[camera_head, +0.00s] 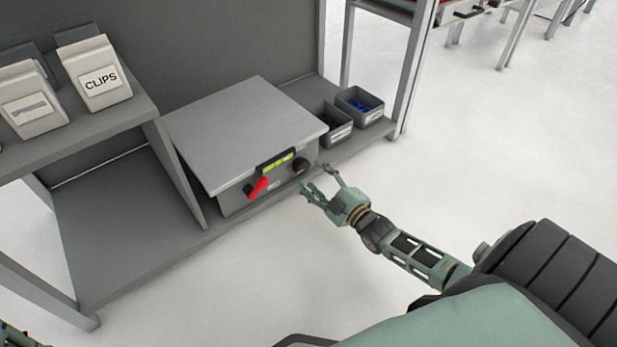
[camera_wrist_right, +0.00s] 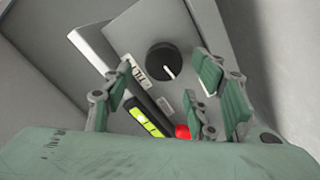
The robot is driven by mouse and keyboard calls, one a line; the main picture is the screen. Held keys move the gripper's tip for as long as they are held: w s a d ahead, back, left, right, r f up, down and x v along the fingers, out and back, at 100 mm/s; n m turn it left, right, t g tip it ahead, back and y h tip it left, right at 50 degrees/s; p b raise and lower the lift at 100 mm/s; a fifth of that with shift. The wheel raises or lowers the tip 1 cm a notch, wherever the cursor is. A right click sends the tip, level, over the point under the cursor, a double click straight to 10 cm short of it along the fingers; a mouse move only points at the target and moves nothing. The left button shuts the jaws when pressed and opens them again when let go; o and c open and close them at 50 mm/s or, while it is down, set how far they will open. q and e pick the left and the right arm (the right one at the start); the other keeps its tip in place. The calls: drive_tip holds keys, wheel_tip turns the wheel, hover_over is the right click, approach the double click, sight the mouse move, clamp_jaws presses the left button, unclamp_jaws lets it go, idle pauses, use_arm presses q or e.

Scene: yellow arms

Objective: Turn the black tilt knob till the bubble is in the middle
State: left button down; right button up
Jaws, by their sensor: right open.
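The black tilt knob (camera_head: 301,165) is on the front face of a grey metal box with a flat plate top (camera_head: 245,125). In the wrist view the round knob (camera_wrist_right: 163,60) has a white pointer line and lies between and beyond my fingertips. A yellow-green bubble level (camera_head: 278,163) sits beside the knob; it also shows in the wrist view (camera_wrist_right: 148,118). I cannot make out the bubble's position. My right gripper (camera_head: 313,177) is open and empty, just in front of the knob, with no clear contact.
A red lever (camera_head: 258,187) is on the same face, left of the knob. Two grey bins (camera_head: 359,106) stand right of the box. A raised shelf with a CLIPS bin (camera_head: 95,75) is at the left. The floor at right is clear.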

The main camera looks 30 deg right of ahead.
sight(305, 167)
drive_tip(key=shift+w+a+f+b, duration=0.1)
drive_tip(key=shift+w+b, duration=0.2)
drive_tip(key=shift+w, duration=0.35)
drive_tip(key=shift+w+a+f+b, duration=0.1)
drive_tip(key=shift+w+b, duration=0.2)
drive_tip(key=shift+w, duration=0.3)
drive_tip(key=shift+w+r, duration=0.15)
drive_tip(key=shift+w, duration=0.35)
drive_tip(key=c, duration=1.1)
drive_tip(key=shift+d+r+m, duration=0.1)
drive_tip(key=shift+m, duration=0.4)
